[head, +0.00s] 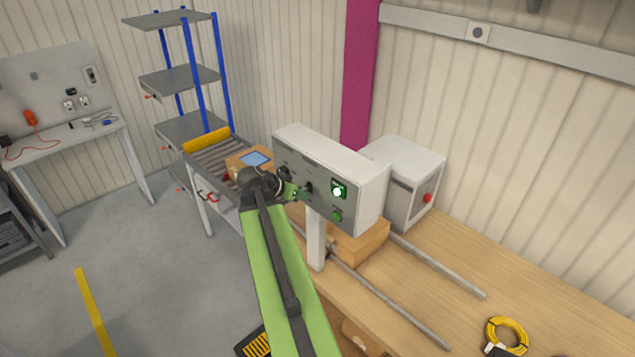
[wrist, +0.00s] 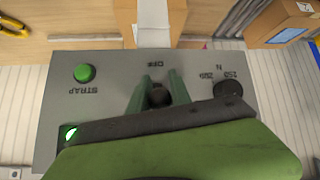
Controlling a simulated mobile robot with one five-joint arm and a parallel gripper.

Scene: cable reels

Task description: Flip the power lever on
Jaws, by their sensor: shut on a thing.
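The grey control panel (head: 330,187) is the front of a white box on a post above the bench. My gripper (head: 298,191) is at the panel's face, left of its lit green lamp (head: 338,191). In the wrist view, where the lettering is upside down, my gripper (wrist: 157,92) has its green fingers on either side of the dark power lever (wrist: 157,97) and is shut on it. The OFF label (wrist: 156,58) shows just beyond the fingertips. The opposite label and the lever's base are hidden, so its exact position is unclear.
A green STRAP button (wrist: 84,73) and a black knob (wrist: 229,88) flank the lever. A white machine (head: 405,180) with a red button stands behind the box. A cardboard box (head: 357,240) sits below. A yellow cable coil (head: 507,337) lies on the bench at right.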

